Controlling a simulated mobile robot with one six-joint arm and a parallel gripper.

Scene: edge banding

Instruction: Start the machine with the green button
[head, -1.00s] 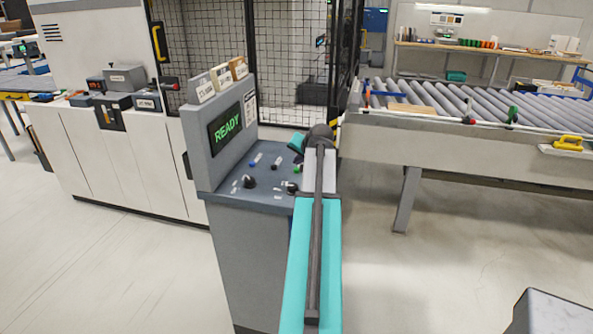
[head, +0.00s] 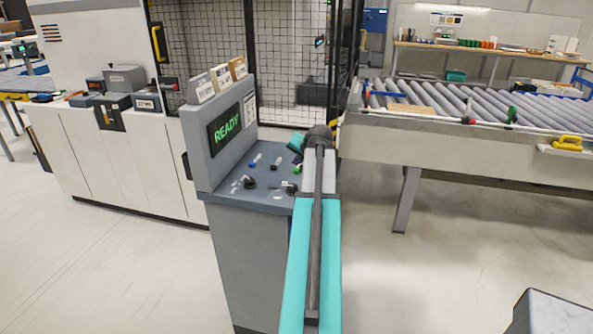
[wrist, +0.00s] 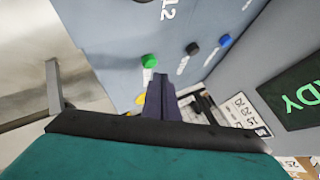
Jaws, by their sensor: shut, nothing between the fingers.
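The green button (head: 297,169) is on the sloped top of the grey console (head: 240,181), partly beside my arm in the head view. In the wrist view the green button (wrist: 149,60) has a white label below it. My gripper (wrist: 160,82) shows there as dark fingers shut together, with nothing between them. Their tips are just below and slightly right of the green button; I cannot tell whether they touch the panel. In the head view my arm hides most of the gripper. The console screen (head: 225,127) reads READY in green.
A black button (wrist: 193,48) and a blue button (wrist: 225,41) sit in a row with the green one. Black knobs (head: 249,182) are nearer the console's front edge. A yellow part (wrist: 140,98) shows beside the fingers. A roller conveyor (head: 450,100) stands to the right.

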